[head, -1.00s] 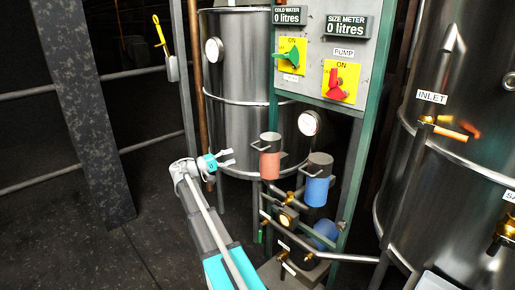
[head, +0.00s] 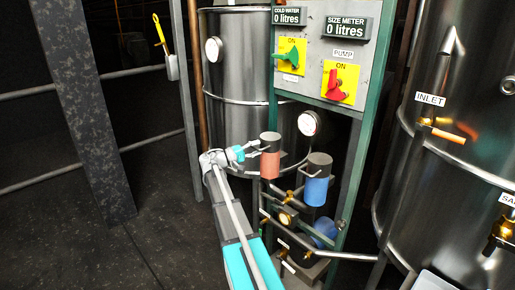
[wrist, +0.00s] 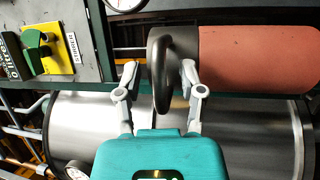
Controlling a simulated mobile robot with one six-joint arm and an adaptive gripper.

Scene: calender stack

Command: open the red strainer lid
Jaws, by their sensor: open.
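The red strainer (head: 270,163) is an upright red cylinder with a grey lid (head: 270,136) and a loop handle on its left side. My gripper (head: 253,147) is just left of the lid, at the handle. In the wrist view the red strainer (wrist: 258,60) lies sideways, and its dark loop handle (wrist: 161,72) stands between the two fingers of my gripper (wrist: 160,78). The fingers are apart, with visible gaps to the handle, so the gripper is open. My gripper hides part of the handle in the head view.
A blue strainer (head: 317,188) with its own grey lid stands close on the right. A steel tank (head: 240,75) is behind, and a switch panel (head: 318,60) is above.

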